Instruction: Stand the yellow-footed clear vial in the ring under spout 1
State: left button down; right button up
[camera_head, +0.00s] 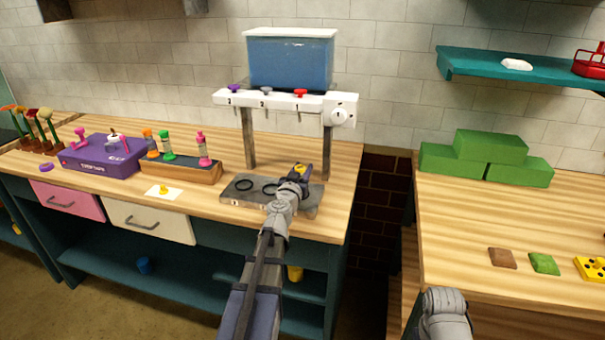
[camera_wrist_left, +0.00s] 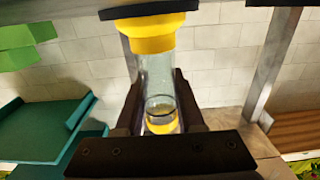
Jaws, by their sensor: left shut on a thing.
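My left gripper (camera_head: 299,172) is shut on the yellow-footed clear vial over the right end of the grey ring base (camera_head: 238,196), below the red-topped spout 1 (camera_head: 300,94). The left wrist view appears upside down. There the clear vial (camera_wrist_left: 157,75) is between the dark fingers (camera_wrist_left: 160,103), its yellow foot (camera_wrist_left: 152,38) pointing away from them. Two black rings show empty on the base; my gripper hides the right end.
The dispenser's posts (camera_head: 326,150) stand close behind my left gripper. A wooden rack (camera_head: 180,172) with several vials and a purple box (camera_head: 105,157) stand to the left. A gap separates this bench from the right-hand table (camera_head: 450,220), which holds green blocks (camera_head: 490,155).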

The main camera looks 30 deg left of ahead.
pick_arm(q)
jog(key=shift+f, duration=0.1)
jog(key=c, duration=0.5)
grip_release()
